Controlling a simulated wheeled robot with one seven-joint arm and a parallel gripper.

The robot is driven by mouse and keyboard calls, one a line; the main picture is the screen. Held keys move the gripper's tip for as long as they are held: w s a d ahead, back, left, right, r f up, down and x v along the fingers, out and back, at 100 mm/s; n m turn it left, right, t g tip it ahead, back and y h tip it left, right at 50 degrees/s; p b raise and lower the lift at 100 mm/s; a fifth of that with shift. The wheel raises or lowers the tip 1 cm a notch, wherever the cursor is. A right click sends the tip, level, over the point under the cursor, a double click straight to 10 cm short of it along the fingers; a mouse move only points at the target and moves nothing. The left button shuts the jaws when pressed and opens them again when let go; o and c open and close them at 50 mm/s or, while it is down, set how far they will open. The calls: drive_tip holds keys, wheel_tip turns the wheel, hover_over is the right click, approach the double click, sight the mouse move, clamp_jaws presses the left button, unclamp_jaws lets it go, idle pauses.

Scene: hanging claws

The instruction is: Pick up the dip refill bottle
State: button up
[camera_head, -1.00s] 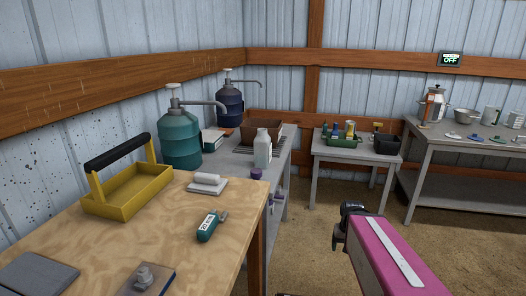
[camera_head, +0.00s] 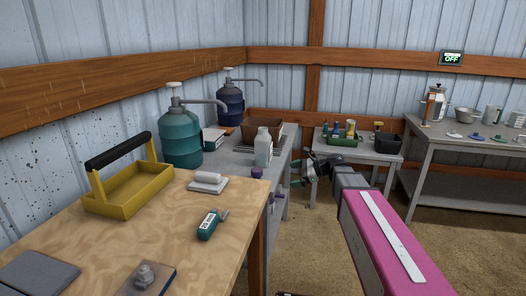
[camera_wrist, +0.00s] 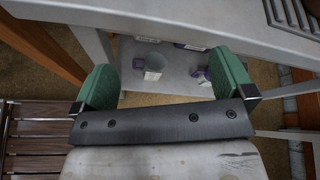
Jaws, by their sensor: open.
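A white bottle (camera_head: 263,150) with a pale cap stands upright on the grey table (camera_head: 238,165) behind the wooden table; its label is too small to read. It looks like the dip refill bottle, but I cannot be sure. My gripper (camera_head: 304,166) is open and empty, to the right of the grey table and apart from the bottle. In the wrist view, its green fingers (camera_wrist: 166,82) are spread in front of the table's lower shelf (camera_wrist: 170,88). A pale cup-like container (camera_wrist: 155,66) and purple-and-white items (camera_wrist: 200,76) sit there. The white bottle is not visible in the wrist view.
The grey table's edge (camera_wrist: 190,28) lies above the shelf in the wrist view. Teal (camera_head: 181,140) and dark blue (camera_head: 229,105) pump jugs stand near the wall. A yellow caddy (camera_head: 128,190) is on the wooden table.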

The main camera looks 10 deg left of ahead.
sight(263, 144)
drive_tip(key=w+a+r+m+y, duration=0.2)
drive_tip(key=r, duration=0.4)
drive_tip(key=w+a+r+m+y, duration=0.2)
drive_tip(key=r+y, duration=0.1)
drive_tip(key=r, duration=0.2)
drive_tip(key=shift+w+a+f, duration=0.1)
drive_tip(key=shift+w+a, duration=0.1)
drive_tip(key=shift+a, duration=1.55)
drive_tip(key=shift+w+a+f, duration=0.15)
drive_tip(key=shift+w+a, duration=0.1)
drive_tip(key=shift+a, duration=1.55)
drive_tip(key=shift+w+a+f, duration=0.1)
drive_tip(key=shift+w+a, duration=0.1)
drive_tip(key=shift+a, duration=1.55)
drive_tip(key=c, duration=1.1)
